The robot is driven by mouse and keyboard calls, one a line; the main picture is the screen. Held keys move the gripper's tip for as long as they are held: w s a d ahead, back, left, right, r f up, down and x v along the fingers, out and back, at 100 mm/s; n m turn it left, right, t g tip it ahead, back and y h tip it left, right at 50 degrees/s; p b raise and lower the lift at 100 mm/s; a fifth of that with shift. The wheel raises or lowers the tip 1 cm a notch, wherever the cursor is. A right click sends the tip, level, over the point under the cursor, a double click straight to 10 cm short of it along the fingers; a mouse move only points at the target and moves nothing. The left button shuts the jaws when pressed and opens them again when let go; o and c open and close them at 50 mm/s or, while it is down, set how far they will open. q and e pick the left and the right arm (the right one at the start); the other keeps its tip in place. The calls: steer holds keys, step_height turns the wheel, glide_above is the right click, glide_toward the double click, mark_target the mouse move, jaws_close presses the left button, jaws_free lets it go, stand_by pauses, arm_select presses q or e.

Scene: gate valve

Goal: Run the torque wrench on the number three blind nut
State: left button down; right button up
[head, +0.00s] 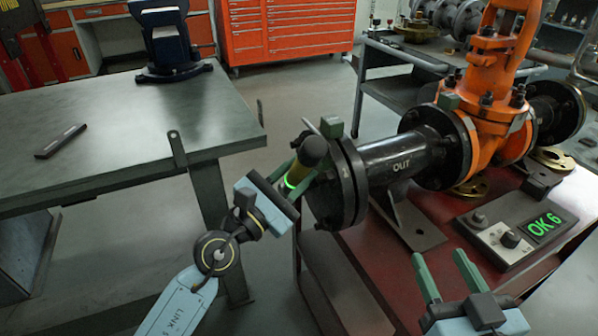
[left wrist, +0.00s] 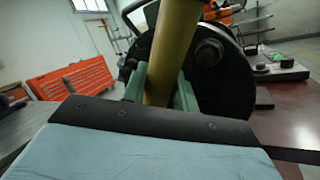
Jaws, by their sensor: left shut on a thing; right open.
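The torque wrench (head: 313,152) is a stubby yellow-olive tool with a lit green ring. My left gripper (head: 308,180) is shut on it, beside the blind flange (head: 332,190) at the near end of the black pipe marked OUT. In the left wrist view the yellow body (left wrist: 172,50) stands between the green fingers, in front of the dark flange (left wrist: 222,75). A nut (left wrist: 210,50) shows there right of the tool. I cannot tell which nut is number three or whether the wrench touches one. My right gripper (head: 446,264) is open and empty at lower right.
The orange valve (head: 495,75) and pipe stand on a red bench (head: 440,205). A control box (head: 495,240) there has a green display reading OK 6. A grey table (head: 120,120) at left holds a dark bar (head: 60,141) and a vise (head: 168,45).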

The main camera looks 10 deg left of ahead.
arm_select(q)
steer(key=shift+s+a+r, duration=0.1)
steer(key=shift+s+a, duration=0.5)
steer(key=shift+a, duration=0.3)
steer(key=shift+s+a+r, duration=0.1)
steer(key=shift+s+a, duration=0.45)
steer(key=shift+a, duration=0.35)
